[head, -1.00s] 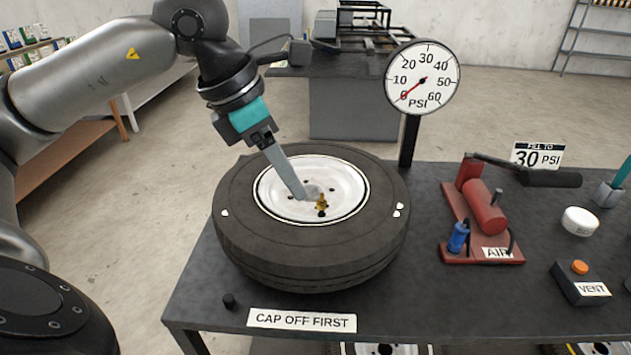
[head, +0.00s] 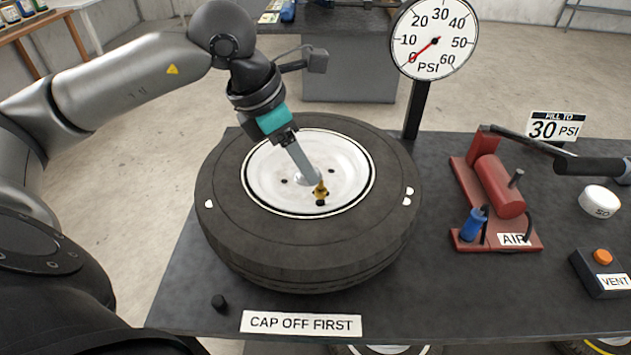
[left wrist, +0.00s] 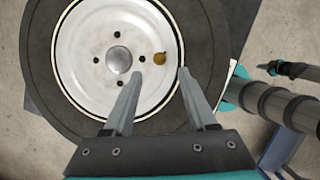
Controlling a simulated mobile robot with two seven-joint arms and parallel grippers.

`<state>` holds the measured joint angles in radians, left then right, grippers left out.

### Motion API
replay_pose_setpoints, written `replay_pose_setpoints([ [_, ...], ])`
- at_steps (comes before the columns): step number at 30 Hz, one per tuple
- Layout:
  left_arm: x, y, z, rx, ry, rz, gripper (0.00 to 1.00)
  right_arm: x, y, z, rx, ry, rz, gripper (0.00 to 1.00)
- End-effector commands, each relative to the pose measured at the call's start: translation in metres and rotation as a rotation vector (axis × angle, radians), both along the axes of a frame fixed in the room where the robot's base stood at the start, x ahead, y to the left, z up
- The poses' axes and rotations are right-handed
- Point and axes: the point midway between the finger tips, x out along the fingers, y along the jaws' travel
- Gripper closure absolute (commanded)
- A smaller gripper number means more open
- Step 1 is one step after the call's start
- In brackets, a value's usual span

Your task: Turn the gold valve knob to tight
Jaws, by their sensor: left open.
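The gold valve knob (head: 320,188) stands on the white wheel rim (head: 270,195) of a black tire (head: 240,235). My left gripper (head: 311,180) reaches down over the rim, its fingertips close beside the knob. In the left wrist view the gripper (left wrist: 159,73) is open and empty. The gold knob (left wrist: 159,59) lies in line with the gap, just beyond the fingertips. Contact cannot be told. My right gripper does not clearly show. The gauge (head: 434,40) needle points near 0.
A small black cap (head: 219,302) lies left of the CAP OFF FIRST sign (head: 301,323). A red air pump (head: 497,187), a white round tin (head: 599,201) and a vent box (head: 601,275) are on the right. The table between tire and pump is clear.

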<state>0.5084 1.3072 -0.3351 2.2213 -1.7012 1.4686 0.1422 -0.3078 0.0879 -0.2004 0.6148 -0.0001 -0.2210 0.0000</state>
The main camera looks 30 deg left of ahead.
Motion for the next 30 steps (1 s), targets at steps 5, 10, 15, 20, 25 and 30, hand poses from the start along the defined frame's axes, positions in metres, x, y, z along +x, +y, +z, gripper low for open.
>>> replay_pose_setpoints([
  [5,0.011,-0.009,-0.034,-0.003,0.002,-0.001,0.43,0.007,0.001,-0.004,0.001,-0.010,-0.001,1.00],
  [10,0.017,-0.012,-0.051,-0.001,0.001,0.001,0.43,0.010,0.005,-0.005,0.008,-0.016,-0.003,1.00],
  [15,0.020,-0.013,-0.058,0.001,0.001,0.000,0.43,0.010,0.011,-0.005,0.016,-0.016,-0.006,1.00],
  [20,0.020,-0.013,-0.058,0.001,0.001,0.000,0.43,0.010,0.012,-0.005,0.016,-0.016,-0.006,1.00],
  [25,0.020,-0.013,-0.058,0.001,0.001,0.000,0.54,0.010,0.011,-0.005,0.015,-0.016,-0.006,1.00],
  [30,0.020,-0.013,-0.057,0.001,0.001,0.000,0.73,0.010,0.009,-0.005,0.012,-0.017,-0.004,1.00],
])
